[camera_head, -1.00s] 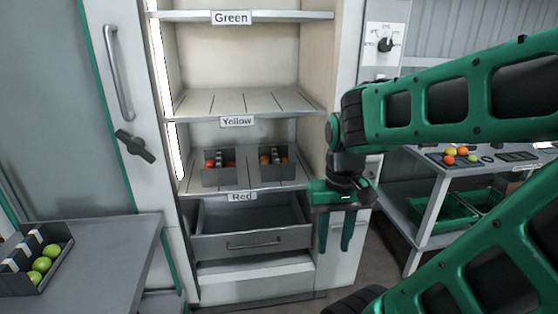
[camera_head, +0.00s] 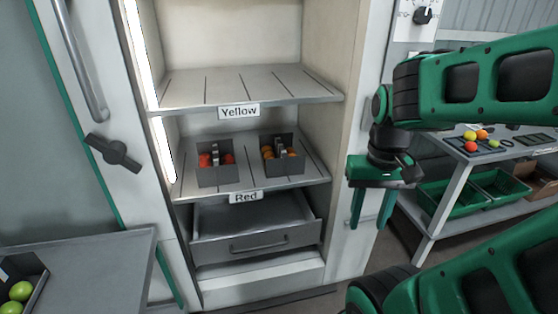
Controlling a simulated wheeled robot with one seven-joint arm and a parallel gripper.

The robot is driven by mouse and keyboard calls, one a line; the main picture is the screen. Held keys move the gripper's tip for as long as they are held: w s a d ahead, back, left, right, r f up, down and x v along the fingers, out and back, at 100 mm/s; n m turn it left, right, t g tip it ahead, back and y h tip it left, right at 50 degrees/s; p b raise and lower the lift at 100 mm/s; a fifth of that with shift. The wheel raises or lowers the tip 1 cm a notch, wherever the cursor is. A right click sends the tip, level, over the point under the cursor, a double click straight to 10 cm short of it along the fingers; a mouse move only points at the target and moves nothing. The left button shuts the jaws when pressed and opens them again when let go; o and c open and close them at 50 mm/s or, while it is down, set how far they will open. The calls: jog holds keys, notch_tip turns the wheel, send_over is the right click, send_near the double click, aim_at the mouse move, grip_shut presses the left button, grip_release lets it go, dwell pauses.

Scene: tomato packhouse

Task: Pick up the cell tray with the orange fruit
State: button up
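The cell tray with orange fruit (camera_head: 284,168) is a dark grey tray with a raised middle grip. It stands on the right part of the shelf labelled Red (camera_head: 312,174). A similar tray with red fruit (camera_head: 216,177) stands to its left, with a gap between them. My gripper (camera_head: 371,221) hangs to the right of the cabinet, pointing down. Its two green fingers are apart with nothing between them. It is clear of both trays. The lower parts of the fruit are hidden by the tray walls.
An open drawer (camera_head: 258,241) sits below the shelf. The shelf labelled Yellow (camera_head: 240,87) above is empty. A grey table (camera_head: 105,262) at left holds a tray with green fruit (camera_head: 18,291). A grey workbench (camera_head: 447,207) with green crates (camera_head: 447,194) stands at right.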

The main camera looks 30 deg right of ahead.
jog(key=n+t+h, duration=0.3)
jog(key=t, duration=0.6)
send_near(281, 146)
jog(key=x, duration=0.7)
jog(key=shift+w+d, duration=0.15)
jog(key=shift+x, duration=2.35)
grip_shut()
